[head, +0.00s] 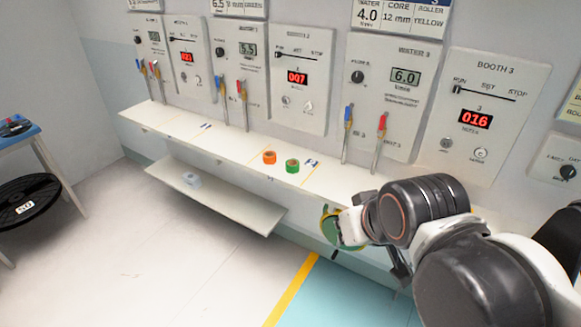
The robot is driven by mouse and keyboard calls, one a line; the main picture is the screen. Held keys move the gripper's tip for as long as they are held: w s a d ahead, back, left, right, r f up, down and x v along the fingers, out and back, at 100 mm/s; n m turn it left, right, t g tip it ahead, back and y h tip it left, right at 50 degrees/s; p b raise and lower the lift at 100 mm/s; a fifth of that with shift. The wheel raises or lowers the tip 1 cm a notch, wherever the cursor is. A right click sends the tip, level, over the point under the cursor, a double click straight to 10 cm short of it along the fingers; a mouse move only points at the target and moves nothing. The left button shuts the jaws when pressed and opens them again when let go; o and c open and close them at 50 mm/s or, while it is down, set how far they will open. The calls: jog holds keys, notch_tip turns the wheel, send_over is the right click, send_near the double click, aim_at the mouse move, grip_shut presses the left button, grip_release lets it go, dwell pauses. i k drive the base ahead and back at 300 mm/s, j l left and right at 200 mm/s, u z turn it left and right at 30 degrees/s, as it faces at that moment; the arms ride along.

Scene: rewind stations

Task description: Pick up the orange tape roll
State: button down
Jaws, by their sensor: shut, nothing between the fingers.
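The orange tape roll (269,157) lies on the long white shelf (225,142) below the wall panels. A green tape roll (292,166) lies just to its right, close beside it. My gripper (335,252) hangs in front of the shelf's front edge, to the right of and lower in the picture than both rolls. It is shut and empty, well apart from the orange roll. My wrist and arm hide part of the gripper and the shelf's right end.
A lower white shelf (225,198) with a small pale object (191,180) juts out below. Red and blue levers (378,140) hang from the panels (398,95) over the long shelf. The floor in front is clear.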

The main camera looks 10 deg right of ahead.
aim_at(270, 157)
jog(key=i+j+z, duration=0.2)
jog(key=j, duration=0.15)
jog(key=i+j+z, duration=0.2)
jog(key=j, duration=0.15)
jog(key=i+j+z, duration=0.2)
jog(key=j, duration=0.15)
jog(key=i+j+z, duration=0.2)
jog(key=j, duration=0.2)
jog(key=j+z, duration=0.2)
jog(key=j, duration=0.2)
jog(key=j+z, duration=0.2)
jog(key=j, duration=0.25)
jog(key=u, duration=0.3)
jog(key=i+l, duration=0.05)
